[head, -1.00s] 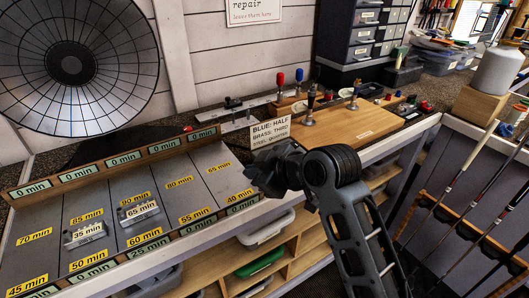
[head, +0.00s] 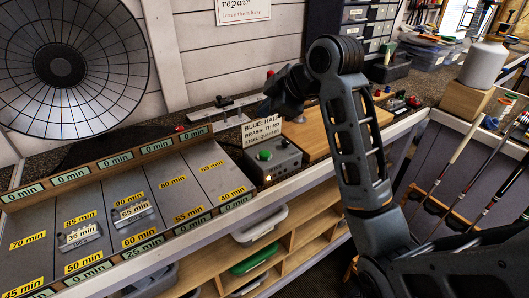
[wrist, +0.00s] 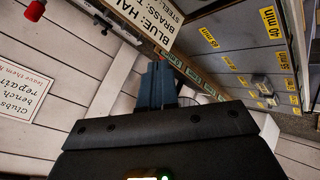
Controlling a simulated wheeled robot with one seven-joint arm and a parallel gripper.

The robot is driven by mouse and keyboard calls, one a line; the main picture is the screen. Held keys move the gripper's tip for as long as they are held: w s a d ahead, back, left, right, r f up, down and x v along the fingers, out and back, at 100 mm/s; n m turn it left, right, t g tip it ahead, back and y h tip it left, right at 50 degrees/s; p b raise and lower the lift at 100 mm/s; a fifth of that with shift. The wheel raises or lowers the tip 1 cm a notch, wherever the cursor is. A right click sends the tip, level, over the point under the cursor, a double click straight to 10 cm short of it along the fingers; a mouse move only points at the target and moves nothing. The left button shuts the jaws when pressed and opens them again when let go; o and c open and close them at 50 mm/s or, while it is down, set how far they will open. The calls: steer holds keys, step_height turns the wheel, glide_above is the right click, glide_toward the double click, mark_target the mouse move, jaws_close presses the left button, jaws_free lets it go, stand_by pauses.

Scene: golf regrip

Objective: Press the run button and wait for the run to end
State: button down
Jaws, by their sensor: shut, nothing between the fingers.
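A grey box (head: 284,162) with a round green button (head: 265,155) on top stands at the bench front in the head view. A small yellowish light (head: 268,178) shows on its front face. No label naming the button is readable. My gripper (head: 269,107) is above and behind the box, in front of the wall, apart from the button. Its fingers are together and empty in the wrist view (wrist: 158,84). The box and button are not seen in the wrist view.
A sign (head: 262,130) about blue, brass and steel stands behind the box. Left is a sloped board (head: 120,185) with minute labels and two metal blocks, marked 35 and 65 min. A large dark dish (head: 68,65) stands behind it. A wooden board (head: 318,135) lies right of the box.

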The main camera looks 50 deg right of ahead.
steer(key=shift+f, duration=0.15)
steer(key=b, duration=0.6)
glide_above(267, 155)
step_height(267, 155, down, 7)
steer(key=shift+r, duration=0.15)
steer(key=shift+f+b, duration=0.65)
steer(key=shift+f, duration=0.3)
stand_by(0.8)
steer(key=shift+f, duration=0.4)
steer(key=shift+f+b, duration=0.4)
steer(key=shift+f, duration=0.15)
stand_by(0.7)
steer(key=shift+r, duration=0.1)
steer(key=shift+r+p, duration=0.9)
steer(key=shift+p, duration=0.05)
